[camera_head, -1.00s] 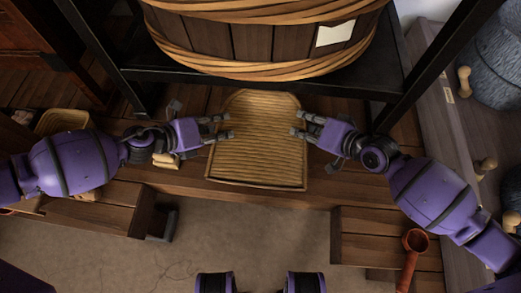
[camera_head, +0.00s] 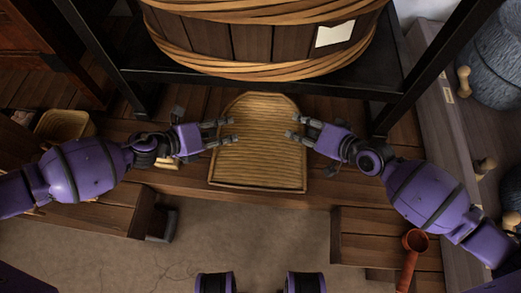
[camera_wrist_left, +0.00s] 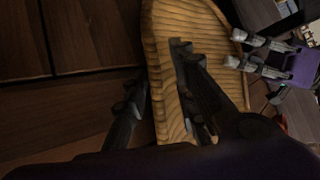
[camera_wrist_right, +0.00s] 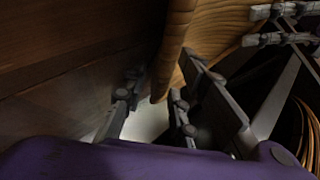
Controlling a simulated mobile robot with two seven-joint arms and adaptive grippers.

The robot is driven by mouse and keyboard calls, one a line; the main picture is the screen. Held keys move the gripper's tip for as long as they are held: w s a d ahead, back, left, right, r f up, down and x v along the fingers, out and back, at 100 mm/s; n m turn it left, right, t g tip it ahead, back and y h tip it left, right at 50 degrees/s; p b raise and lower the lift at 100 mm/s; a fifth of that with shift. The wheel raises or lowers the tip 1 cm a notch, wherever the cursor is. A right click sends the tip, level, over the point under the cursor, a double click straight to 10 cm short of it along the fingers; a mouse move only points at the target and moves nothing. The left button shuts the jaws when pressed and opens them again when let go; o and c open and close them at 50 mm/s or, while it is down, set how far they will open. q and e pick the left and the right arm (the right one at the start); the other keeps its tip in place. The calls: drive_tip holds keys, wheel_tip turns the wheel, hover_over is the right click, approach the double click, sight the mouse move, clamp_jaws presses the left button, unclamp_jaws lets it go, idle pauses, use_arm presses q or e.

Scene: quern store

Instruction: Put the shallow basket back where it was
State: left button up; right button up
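The shallow basket (camera_head: 258,155) is a woven tan tray with a rounded far end, on the plank floor in front of the big tub. My left gripper (camera_head: 232,130) is open at its left side. In the left wrist view the basket's rim (camera_wrist_left: 158,70) shows between my left fingers (camera_wrist_left: 160,85), one outside and one over the inside. My right gripper (camera_head: 292,127) is open at the basket's right side. In the right wrist view the rim (camera_wrist_right: 174,50) runs down between my right fingers (camera_wrist_right: 155,90). I cannot tell whether any finger touches it.
A wooden tub (camera_head: 265,42) stands on a black-framed rack (camera_head: 240,88) just behind the basket. A small yellow basket (camera_head: 62,124) lies at the left. A reddish ladle (camera_head: 411,255) rests on the wooden step (camera_head: 360,225) at front right. Sacks (camera_head: 495,70) stand at far right.

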drive_tip(key=shift+s+d, duration=0.1)
use_arm(q)
drive_tip(key=v, duration=1.2)
use_arm(e)
drive_tip(key=v, duration=1.1)
drive_tip(key=shift+s+d+r, duration=0.2)
drive_tip(key=shift+r, duration=0.05)
